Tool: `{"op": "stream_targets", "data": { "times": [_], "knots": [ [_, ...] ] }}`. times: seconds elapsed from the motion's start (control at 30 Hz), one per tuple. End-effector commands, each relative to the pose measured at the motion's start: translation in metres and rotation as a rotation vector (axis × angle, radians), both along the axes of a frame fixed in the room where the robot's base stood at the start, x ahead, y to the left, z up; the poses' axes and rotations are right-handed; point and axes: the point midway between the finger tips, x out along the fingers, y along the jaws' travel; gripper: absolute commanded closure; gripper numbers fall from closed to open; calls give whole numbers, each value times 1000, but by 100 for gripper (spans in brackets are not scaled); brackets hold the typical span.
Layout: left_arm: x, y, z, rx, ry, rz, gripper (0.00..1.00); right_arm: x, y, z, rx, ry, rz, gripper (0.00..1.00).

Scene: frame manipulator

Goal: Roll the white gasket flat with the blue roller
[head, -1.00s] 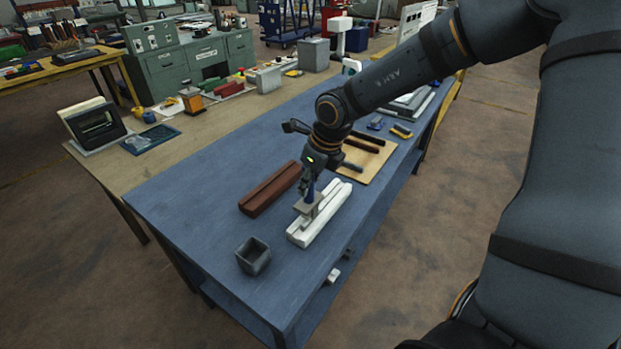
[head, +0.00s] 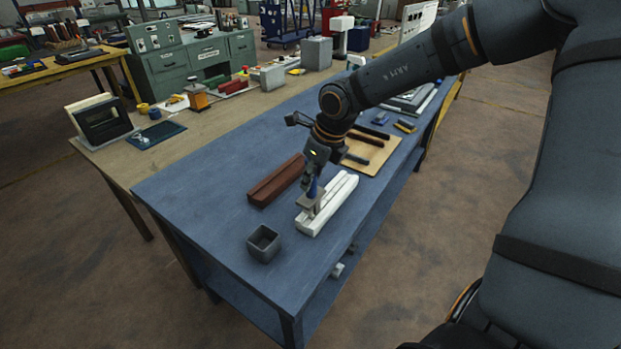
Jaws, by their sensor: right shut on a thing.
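The white gasket (head: 341,188) lies with a long white frame piece on the blue table; I cannot tell gasket and frame apart at this size. My right gripper (head: 312,184) points down over the near half of the white piece. My left gripper is not in view.
A brown frame bar (head: 277,180) lies left of the white piece. A tan board (head: 369,155) with dark bars lies behind. The blue table (head: 205,190) is clear at left.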

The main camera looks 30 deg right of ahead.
Motion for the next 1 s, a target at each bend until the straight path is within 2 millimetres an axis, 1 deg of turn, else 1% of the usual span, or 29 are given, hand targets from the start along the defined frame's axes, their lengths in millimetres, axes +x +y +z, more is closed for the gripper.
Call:
{"op": "stream_targets", "data": {
  "times": [0.2,0.43,0.5,1.0],
  "knots": [
    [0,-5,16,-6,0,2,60,1,0,28,0,-3,-2,100],
    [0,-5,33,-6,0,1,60,0,0,59,0,-2,0,100],
    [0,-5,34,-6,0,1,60,0,0,61,-1,-1,0,100],
    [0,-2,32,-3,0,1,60,0,0,59,-1,-1,0,100]
  ]
}}
